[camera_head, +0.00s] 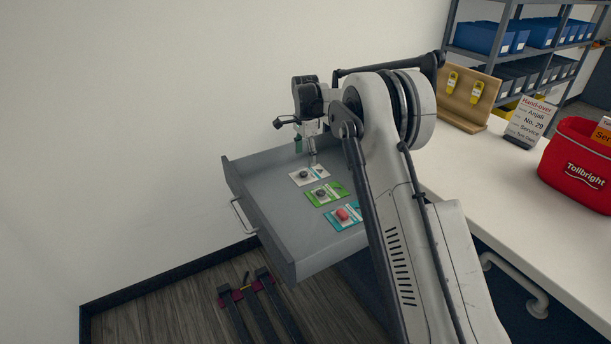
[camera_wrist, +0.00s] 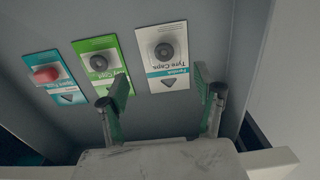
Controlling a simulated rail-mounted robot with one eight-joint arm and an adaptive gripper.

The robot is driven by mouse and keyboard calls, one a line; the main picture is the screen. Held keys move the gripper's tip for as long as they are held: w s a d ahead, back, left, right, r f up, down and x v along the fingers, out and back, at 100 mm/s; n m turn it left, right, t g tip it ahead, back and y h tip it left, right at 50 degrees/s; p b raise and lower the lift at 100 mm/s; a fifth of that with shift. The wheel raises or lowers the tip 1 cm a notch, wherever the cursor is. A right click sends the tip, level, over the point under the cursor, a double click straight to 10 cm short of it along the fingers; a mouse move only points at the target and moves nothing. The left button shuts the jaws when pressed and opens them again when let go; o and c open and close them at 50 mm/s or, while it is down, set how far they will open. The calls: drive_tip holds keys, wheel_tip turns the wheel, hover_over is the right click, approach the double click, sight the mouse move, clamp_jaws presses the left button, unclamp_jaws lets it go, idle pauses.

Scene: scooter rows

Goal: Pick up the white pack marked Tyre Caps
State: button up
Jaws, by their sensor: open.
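The white Tyre Caps pack (camera_wrist: 167,70) lies flat in the open grey drawer, with a dark round item on it and a teal band at one end. In the head view the white pack (camera_head: 309,176) is the farthest of three packs in the drawer. My gripper (camera_wrist: 160,86) is open, its two green-padded fingers apart near the teal-banded end of the pack. In the head view my gripper (camera_head: 305,150) hangs over the drawer at the pack's far side. The fingers hold nothing. I cannot tell their exact height above the pack.
A green pack (camera_head: 326,193) and a teal pack with a red item (camera_head: 343,217) lie beside it in the drawer (camera_head: 262,204). Drawer walls surround them. The white counter (camera_head: 480,200) at right carries a red Tollbright bag (camera_head: 578,165) and a hand-over sign (camera_head: 529,122).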

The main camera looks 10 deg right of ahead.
sight(306, 169)
wheel_tip(306, 169, down, 2)
drive_tip(key=shift+f, duration=0.2)
drive_tip(key=shift+w+d+f, duration=0.1)
drive_tip(key=shift+w+f, duration=0.15)
drive_tip(key=shift+f, duration=1.1)
drive_tip(key=shift+w+f, duration=0.2)
drive_tip(key=shift+f, duration=1.1)
drive_tip(key=c, duration=1.2)
drive_tip(key=shift+c, duration=0.3)
drive_tip(key=shift+r, duration=0.1)
